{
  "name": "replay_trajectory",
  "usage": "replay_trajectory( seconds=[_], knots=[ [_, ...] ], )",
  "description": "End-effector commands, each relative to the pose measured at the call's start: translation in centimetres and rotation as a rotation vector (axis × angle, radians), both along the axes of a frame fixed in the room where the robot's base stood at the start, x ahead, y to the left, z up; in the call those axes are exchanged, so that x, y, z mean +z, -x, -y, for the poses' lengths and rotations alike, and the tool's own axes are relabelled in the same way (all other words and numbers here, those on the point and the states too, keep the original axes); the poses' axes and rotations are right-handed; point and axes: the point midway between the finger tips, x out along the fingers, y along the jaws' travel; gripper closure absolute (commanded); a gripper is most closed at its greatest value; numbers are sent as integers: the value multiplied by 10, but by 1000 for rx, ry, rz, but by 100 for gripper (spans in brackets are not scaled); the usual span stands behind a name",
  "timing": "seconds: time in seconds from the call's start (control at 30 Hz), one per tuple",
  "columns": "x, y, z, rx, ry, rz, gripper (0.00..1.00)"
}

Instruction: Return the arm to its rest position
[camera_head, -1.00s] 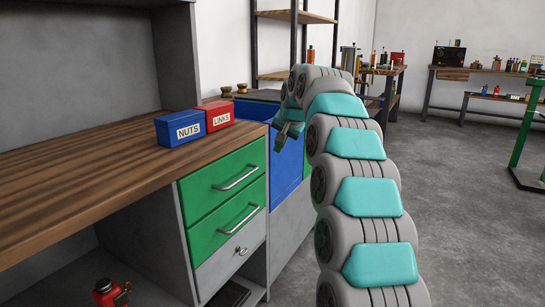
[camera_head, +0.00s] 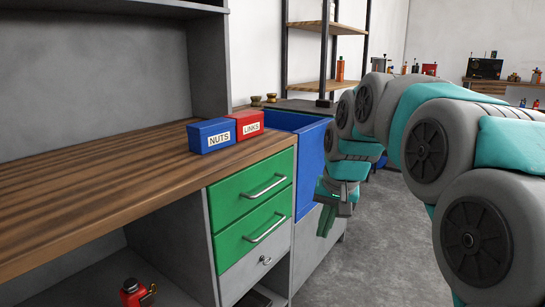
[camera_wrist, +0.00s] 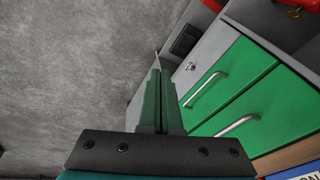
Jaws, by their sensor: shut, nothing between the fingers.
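My gripper (camera_head: 327,224) hangs at the end of my bent arm, fingers pointing down, in the open space right of the drawer cabinet. In the wrist view my gripper (camera_wrist: 157,62) shows its two green fingers pressed together, with nothing between them. The fingers appear apart from the cabinet. My arm fills the right side of the head view.
A wooden workbench (camera_head: 90,200) carries a blue NUTS box (camera_head: 212,137) and a red LINKS box (camera_head: 248,124). Below are green drawers (camera_head: 250,180) with handles. A blue bin (camera_head: 308,160) stands behind. A red bottle (camera_head: 132,293) is lower left. Grey floor (camera_head: 385,230) is clear.

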Motion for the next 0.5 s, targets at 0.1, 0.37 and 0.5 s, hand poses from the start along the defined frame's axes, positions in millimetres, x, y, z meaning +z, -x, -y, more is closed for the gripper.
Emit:
replay_trajectory(
  seconds=[0.1,0.37,0.5],
  knots=[
    [-23,55,6,44,30,-64,100],
    [-80,178,19,135,86,-211,100],
    [-110,242,28,177,108,-283,100]
  ],
)
